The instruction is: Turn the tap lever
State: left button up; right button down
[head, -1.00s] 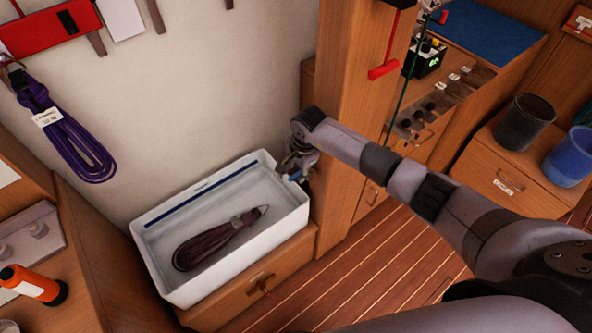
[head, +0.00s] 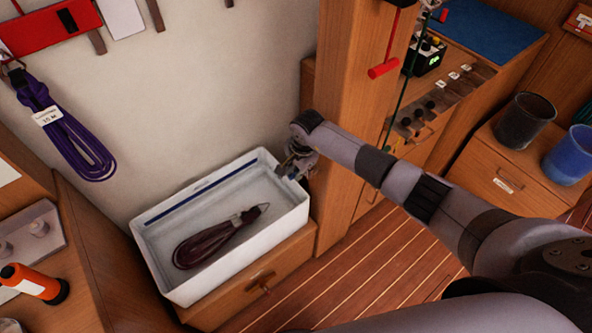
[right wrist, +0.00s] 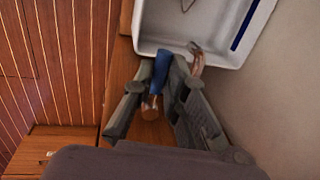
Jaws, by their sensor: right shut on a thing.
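The tap's blue lever (right wrist: 161,72) lies between the fingers of my right gripper (right wrist: 163,82) in the right wrist view. The gripper is shut on it. The copper tap body (right wrist: 150,106) shows below the lever, and the curved copper spout (right wrist: 197,62) reaches over the rim of the white basin (right wrist: 172,40). In the head view my right gripper (head: 297,163) is at the right end of the basin (head: 165,283), beside the wooden post. The lever is hidden there. My left gripper is out of view.
A dark coiled line (head: 205,246) lies in the basin. A purple coil (head: 72,135) hangs on the wall to the left. The wooden post (head: 345,130) stands close to the right arm. The plank floor (head: 345,265) is clear.

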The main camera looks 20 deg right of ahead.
dwell(0.6)
jog(key=n+b, duration=0.1)
jog(key=b, duration=0.1)
jog(key=s+d+n+b, duration=0.1)
jog(key=n+b, duration=0.1)
jog(key=s+n+b, duration=0.1)
jog(key=b, duration=0.1)
jog(key=shift+d+n+y, duration=0.25)
jog(key=shift+n+y, duration=0.15)
jog(key=c, duration=1.6)
grip_release()
